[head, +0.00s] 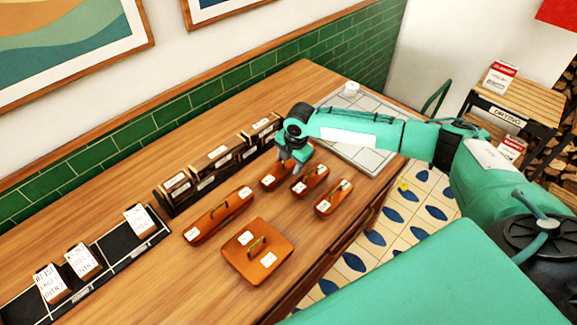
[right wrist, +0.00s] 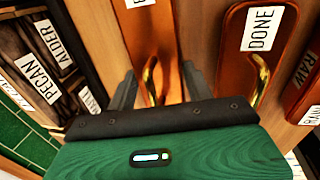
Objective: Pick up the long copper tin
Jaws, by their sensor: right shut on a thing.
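The long copper tin (head: 207,226) lies on the wooden counter, left of my right gripper and apart from it, with a brass handle and white labels at its ends. My right gripper (head: 293,160) points down at a small copper tin (head: 268,181), the nearest of the small tins to the dark boxes. In the right wrist view its fingers stand either side of that tin's brass handle (right wrist: 150,78), and it is shut on this small tin. The palm hides part of the tin. I cannot tell whether the tin is lifted. My left gripper is out of view.
Two more small copper tins (head: 309,184) (head: 327,205) stand close to the right; one label in the wrist view reads DONE (right wrist: 262,28). A square copper tin (head: 238,262) sits in front. Dark labelled boxes (head: 177,187) and a black tray (head: 110,252) line the wall side.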

